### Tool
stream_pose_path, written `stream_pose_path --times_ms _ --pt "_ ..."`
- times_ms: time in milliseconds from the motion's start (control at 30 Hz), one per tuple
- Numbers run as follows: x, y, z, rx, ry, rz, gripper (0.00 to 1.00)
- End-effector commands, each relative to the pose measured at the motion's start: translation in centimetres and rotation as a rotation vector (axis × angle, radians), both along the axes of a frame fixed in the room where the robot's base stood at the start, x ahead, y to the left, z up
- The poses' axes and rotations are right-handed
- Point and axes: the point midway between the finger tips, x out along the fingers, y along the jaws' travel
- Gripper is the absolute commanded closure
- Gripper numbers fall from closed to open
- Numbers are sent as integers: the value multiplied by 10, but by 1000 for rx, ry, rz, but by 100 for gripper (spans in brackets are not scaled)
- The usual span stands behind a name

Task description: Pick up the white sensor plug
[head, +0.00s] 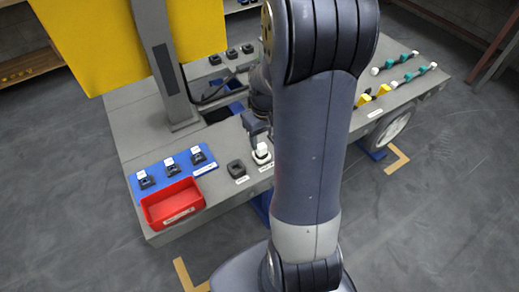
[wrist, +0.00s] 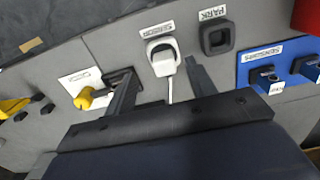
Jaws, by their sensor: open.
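The white sensor plug (wrist: 164,66) sits at a light-rimmed socket (wrist: 160,45) with a label reading SENSOR, and a thin white cable runs from it toward my wrist. In the head view the plug (head: 262,149) stands on the grey chassis top, just left of my arm. My gripper (wrist: 161,69) is open, with one finger on each side of the plug in the wrist picture. I cannot tell whether the fingers are level with the plug or above it. In the head view my gripper (head: 259,131) is partly hidden by my arm.
An empty dark socket labelled PARK (wrist: 217,38) is close beside the right finger. A yellow plug (wrist: 88,98) lies left of the left finger. A blue board (head: 205,160) with several black connectors and a red bin (head: 173,204) are at the left. A yellow panel (head: 120,40) stands behind.

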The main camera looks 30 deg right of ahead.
Motion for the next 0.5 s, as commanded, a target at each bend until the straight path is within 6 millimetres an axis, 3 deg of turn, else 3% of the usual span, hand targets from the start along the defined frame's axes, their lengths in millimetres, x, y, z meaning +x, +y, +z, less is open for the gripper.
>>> stream_pose_path --times_ms 500 --pt "3 3 -57 0 1 0 47"
